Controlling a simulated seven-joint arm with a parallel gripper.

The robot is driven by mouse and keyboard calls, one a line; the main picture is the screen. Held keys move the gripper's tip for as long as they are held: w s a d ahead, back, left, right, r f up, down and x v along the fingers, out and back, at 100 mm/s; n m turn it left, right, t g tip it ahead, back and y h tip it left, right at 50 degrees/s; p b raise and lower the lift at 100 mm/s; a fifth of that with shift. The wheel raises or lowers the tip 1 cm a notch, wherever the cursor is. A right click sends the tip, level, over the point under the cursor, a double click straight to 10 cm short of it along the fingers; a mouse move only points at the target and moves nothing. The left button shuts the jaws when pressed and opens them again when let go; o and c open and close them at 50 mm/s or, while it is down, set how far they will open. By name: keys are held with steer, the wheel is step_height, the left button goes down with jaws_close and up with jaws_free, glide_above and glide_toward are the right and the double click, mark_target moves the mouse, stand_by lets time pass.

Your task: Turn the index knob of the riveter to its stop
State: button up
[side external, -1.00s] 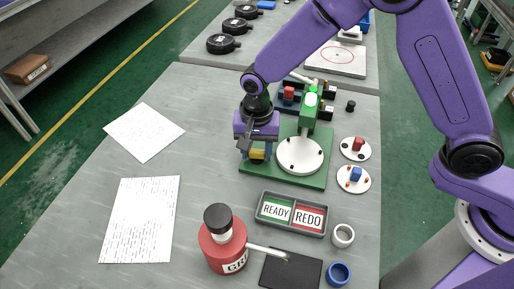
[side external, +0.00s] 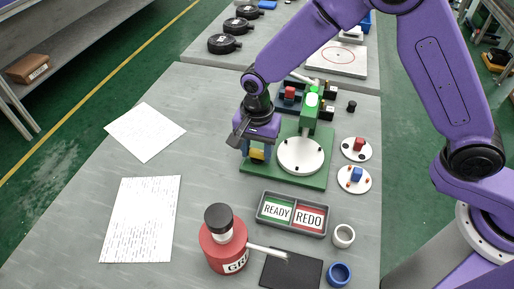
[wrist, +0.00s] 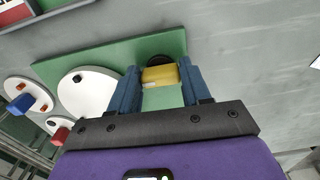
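The riveter is a green base plate (side external: 290,179) with a green upright (side external: 308,108) and a round white disc (side external: 301,155) carrying small dark pegs. Its index knob (side external: 257,154) is a yellow block at the plate's left side; it also shows in the wrist view (wrist: 160,76), with a dark round part behind it. My gripper (side external: 257,152) points down over the knob. In the wrist view its two blue fingers (wrist: 160,85) stand on either side of the yellow knob and appear to touch it. Any mark for the knob's stop cannot be made out.
A grey tray with READY and REDO labels (side external: 292,232) lies in front of the plate. A red bottle (side external: 222,246) stands near the front. Two small white discs with coloured parts (side external: 356,149) lie to the right. Papers (side external: 141,220) lie on the left; bare table lies between.

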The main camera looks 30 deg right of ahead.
mark_target(258, 152)
steer(key=o, duration=0.4)
steer(key=shift+c, duration=0.2)
steer(key=shift+r, duration=0.1)
step_height(258, 152, up, 17)
steer(key=shift+r, duration=0.15)
steer(key=shift+d, duration=0.1)
stand_by(0.4)
steer(key=s+d+f+n, duration=0.2)
steer(key=s+d+n, duration=0.9)
steer(key=s+d, duration=0.1)
steer(key=s+d+f+n, duration=0.2)
steer(key=s+d+n, duration=0.8)
steer(key=s+d, duration=0.3)
steer(key=shift+s+n, duration=0.25)
steer(key=shift+n, duration=0.15)
